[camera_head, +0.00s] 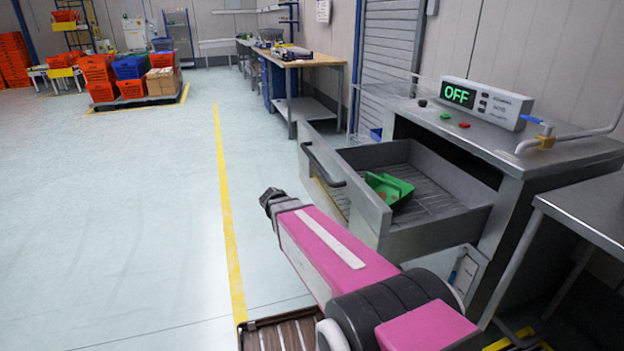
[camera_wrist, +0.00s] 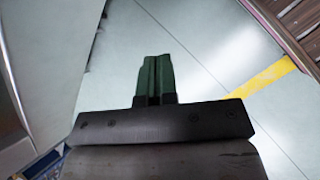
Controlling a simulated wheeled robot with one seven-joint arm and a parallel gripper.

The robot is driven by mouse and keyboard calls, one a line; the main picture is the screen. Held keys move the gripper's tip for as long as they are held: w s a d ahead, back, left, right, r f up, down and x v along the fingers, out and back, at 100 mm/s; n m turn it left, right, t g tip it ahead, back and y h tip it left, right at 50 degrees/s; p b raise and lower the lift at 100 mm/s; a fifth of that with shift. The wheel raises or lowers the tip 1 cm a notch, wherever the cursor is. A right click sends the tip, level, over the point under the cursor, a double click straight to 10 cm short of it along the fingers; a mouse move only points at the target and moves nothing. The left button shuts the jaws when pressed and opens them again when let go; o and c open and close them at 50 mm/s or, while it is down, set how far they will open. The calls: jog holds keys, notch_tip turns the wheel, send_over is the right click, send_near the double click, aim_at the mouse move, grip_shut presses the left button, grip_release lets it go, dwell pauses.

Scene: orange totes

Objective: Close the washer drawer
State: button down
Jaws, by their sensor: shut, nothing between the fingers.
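The washer is a grey metal machine (camera_head: 560,150) on the right in the head view. Its drawer (camera_head: 440,238) is pulled out to the left and stands open, with a dark bar handle (camera_head: 322,165) on its front panel. A green tray (camera_head: 388,190) lies inside the drawer. My pink arm reaches up from the bottom, in front of the drawer.
A metal table (camera_head: 590,215) stands at the right. A workbench (camera_head: 300,62) is behind. The floor (camera_head: 120,210) left of the yellow line is clear; orange totes (camera_head: 98,72) are far back.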

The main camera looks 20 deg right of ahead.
jog(key=w+a+r+n+h, duration=0.2)
jog(key=w+r+n+h, duration=0.4)
jog(key=w, duration=0.3)
jog(key=n+t+h, duration=0.2)
jog(key=n+h, duration=0.2)
jog(key=h, duration=0.1)
send_near(318, 176)
jog(key=d, duration=0.7)
jog(key=shift+w+d+r, duration=0.1)
jog(key=shift+w+d, duration=0.15)
jog(key=shift+d, duration=0.1)
jog(key=d, duration=1.5)
jog(key=w+d, duration=0.1)
jog(key=d, duration=2.8)
jog(key=shift+w+d, duration=0.3)
jog(key=shift+w, duration=0.05)
jog(key=shift+d, duration=0.1)
jog(key=a, duration=1.4)
jog(key=shift+s+a, duration=0.35)
jog(key=shift+a, duration=0.05)
